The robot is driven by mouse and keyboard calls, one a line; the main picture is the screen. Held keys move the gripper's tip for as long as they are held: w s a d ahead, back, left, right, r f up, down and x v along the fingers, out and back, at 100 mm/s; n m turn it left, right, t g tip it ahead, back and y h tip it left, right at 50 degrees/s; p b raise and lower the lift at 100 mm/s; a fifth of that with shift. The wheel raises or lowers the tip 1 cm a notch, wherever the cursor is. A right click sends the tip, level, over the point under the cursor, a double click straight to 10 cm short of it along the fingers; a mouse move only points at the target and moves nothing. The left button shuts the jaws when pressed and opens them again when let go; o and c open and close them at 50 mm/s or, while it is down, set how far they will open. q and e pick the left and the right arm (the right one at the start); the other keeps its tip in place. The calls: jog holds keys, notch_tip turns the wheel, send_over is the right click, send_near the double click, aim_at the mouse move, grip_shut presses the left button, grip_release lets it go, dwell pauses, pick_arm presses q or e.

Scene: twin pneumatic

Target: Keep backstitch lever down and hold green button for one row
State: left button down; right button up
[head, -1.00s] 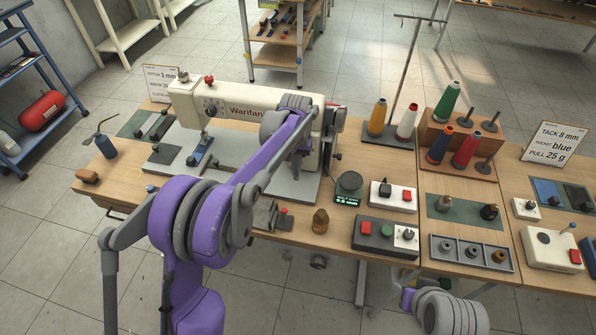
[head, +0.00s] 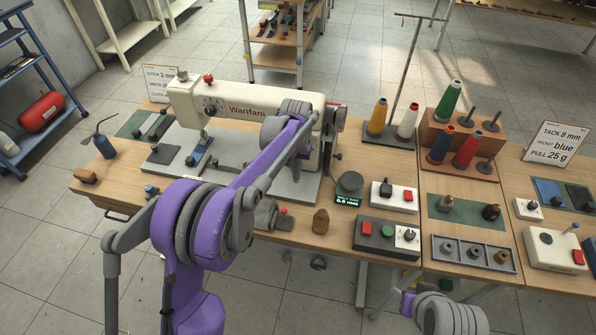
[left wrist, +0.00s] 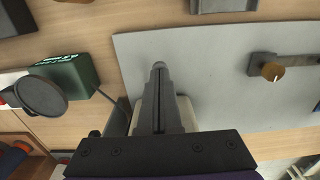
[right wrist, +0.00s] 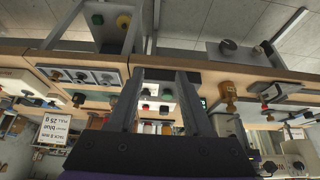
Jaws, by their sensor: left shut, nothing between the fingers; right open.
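The cream sewing machine (head: 240,112) stands on a grey plate at the left of the table. My left gripper (left wrist: 159,68) is shut and empty, pointing over the plate's edge. In the left wrist view a dark bar with a brass knob (left wrist: 272,71) lies apart from its tips; I cannot tell whether this is the backstitch lever. My left arm hides part of the machine in the head view. The green button (head: 387,230) is on a dark box beside a red button (head: 366,228). My right gripper (right wrist: 161,78) is open and empty; the green button (right wrist: 163,109) shows between its fingers.
A dial with a green display (head: 347,198) stands right of the machine. A box with a black knob and red button (head: 394,196) is behind the green-button box. A brown bobbin-like piece (head: 320,222) is near the front edge. Thread cones (head: 446,103) stand at the back.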

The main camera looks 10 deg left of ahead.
jog(key=shift+s+f, duration=0.1)
jog(key=shift+f, duration=0.2)
jog(key=shift+c, duration=0.3)
jog(key=c, duration=0.7)
jog(key=shift+w+r, duration=0.2)
grip_shut()
jog(key=w+a+r+n+g, duration=0.1)
jog(key=w+r+n, duration=0.3)
jog(key=w+n, duration=0.5)
jog(key=w+a+r+n+g, duration=0.2)
jog(key=w+r+n+g, duration=0.2)
jog(key=w+n, duration=0.5)
jog(key=shift+w+r+g, duration=0.3)
jog(key=shift+w+r, duration=0.1)
jog(key=shift+w, duration=0.95)
